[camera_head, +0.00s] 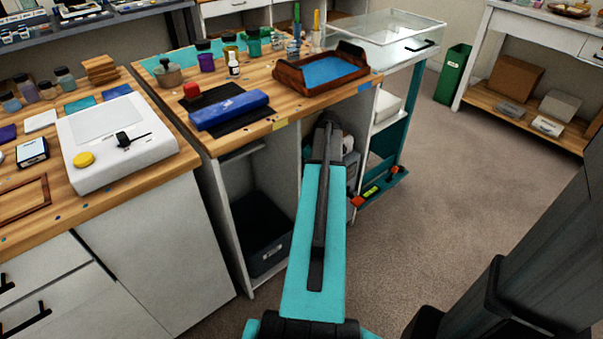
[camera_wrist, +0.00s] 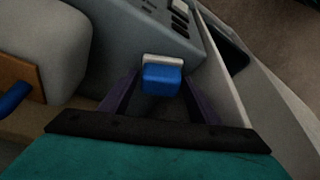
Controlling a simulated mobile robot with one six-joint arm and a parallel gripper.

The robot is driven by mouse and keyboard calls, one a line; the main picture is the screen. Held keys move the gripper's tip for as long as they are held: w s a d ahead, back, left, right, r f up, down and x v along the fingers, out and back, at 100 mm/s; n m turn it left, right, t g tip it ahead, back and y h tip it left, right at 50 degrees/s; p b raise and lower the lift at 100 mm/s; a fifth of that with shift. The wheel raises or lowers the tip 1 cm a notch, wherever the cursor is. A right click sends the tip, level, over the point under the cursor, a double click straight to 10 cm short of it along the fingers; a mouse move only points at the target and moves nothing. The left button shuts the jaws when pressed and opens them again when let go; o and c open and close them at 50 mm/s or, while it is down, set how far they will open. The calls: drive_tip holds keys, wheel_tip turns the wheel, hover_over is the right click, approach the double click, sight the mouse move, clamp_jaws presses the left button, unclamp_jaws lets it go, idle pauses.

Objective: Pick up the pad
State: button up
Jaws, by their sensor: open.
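A small blue block with a pale band along its far edge, which looks like the pad (camera_wrist: 161,79), is in the middle of the wrist view. My gripper (camera_wrist: 160,85) is open, with one dark finger on each side of the block. I cannot tell whether the fingers touch it. In the head view my teal arm reaches down beside the wooden-topped bench, and it hides my gripper and the block.
A grey machine (camera_wrist: 135,30) with a button panel stands just beyond the block. A pale rounded thing (camera_wrist: 50,45) is close on the left. The bench (camera_head: 265,125) carries a wooden tray (camera_head: 290,77) and a blue roll (camera_head: 230,110). The carpet (camera_head: 440,190) on the right is clear.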

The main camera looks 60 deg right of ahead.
drive_tip(key=c, duration=0.9)
drive_tip(key=shift+r, duration=0.1)
drive_tip(key=shift+r, duration=0.2)
drive_tip(key=s+d+p, duration=0.1)
drive_tip(key=s, duration=1.7)
drive_tip(key=shift+d, duration=0.25)
drive_tip(key=o, duration=0.6)
drive_tip(key=c, duration=0.4)
